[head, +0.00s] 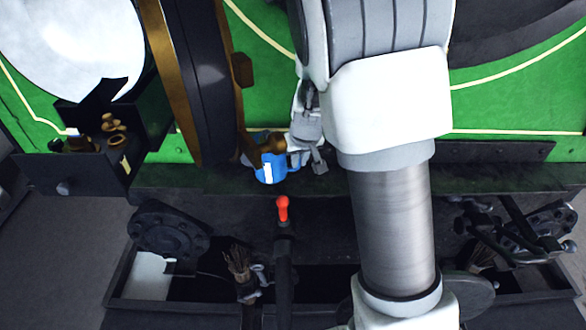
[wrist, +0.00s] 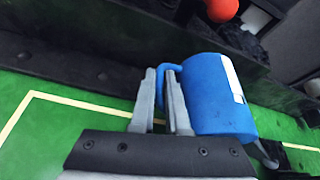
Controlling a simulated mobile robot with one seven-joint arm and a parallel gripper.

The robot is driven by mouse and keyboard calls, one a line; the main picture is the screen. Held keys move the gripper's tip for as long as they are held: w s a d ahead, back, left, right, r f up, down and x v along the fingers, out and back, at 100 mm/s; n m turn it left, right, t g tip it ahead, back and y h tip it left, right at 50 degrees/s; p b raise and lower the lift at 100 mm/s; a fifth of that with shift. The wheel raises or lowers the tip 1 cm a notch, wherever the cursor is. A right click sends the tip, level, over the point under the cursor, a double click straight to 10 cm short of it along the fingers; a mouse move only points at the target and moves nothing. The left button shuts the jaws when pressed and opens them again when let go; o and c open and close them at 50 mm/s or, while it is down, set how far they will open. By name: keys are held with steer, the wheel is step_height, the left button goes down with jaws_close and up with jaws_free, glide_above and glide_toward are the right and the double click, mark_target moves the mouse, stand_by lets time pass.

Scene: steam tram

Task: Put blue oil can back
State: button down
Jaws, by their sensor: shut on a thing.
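The blue oil can (head: 276,175) has a white label and is near the green tram side, just right of the big dark ring. The oil can also fills the right middle of the wrist view (wrist: 212,100), where its handle loop shows on its left side. My gripper (head: 303,158) is at the can's right in the head view. In the wrist view my gripper (wrist: 162,82) has its two fingers at the handle and is shut on it. Whether the can's base touches the dark ledge (head: 225,181) below is unclear.
A lever with a red knob (head: 282,208) stands just in front of the can. An open dark box (head: 98,172) with brass pieces is at the left. A long trough (head: 190,302) with a flanged disc (head: 170,228) lies below. The large brass-rimmed ring (head: 205,80) stands close left.

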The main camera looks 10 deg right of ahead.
steer(key=w+f, duration=0.2)
steer(key=w, duration=0.1)
steer(key=w+f, duration=0.1)
steer(key=w, duration=0.1)
steer(key=shift+w+d, duration=0.2)
steer(key=shift+d, duration=0.1)
step_height(320, 180, down, 4)
steer(key=shift+f, duration=0.1)
steer(key=c, duration=0.9)
jaws_free()
steer(key=s+a+r+y+p, duration=0.1)
steer(key=s+r, duration=0.8)
steer(key=r, duration=0.2)
steer(key=s+a+r+y, duration=0.1)
steer(key=s+r, duration=0.8)
steer(key=r, duration=0.3)
steer(key=s+d+r+m+h, duration=0.1)
steer(key=s+r+h, duration=0.1)
steer(key=s, duration=1.3)
steer(key=shift+s+d+r+t, duration=0.15)
steer(key=shift+d+r+t, duration=0.15)
steer(key=shift+r+t, duration=0.15)
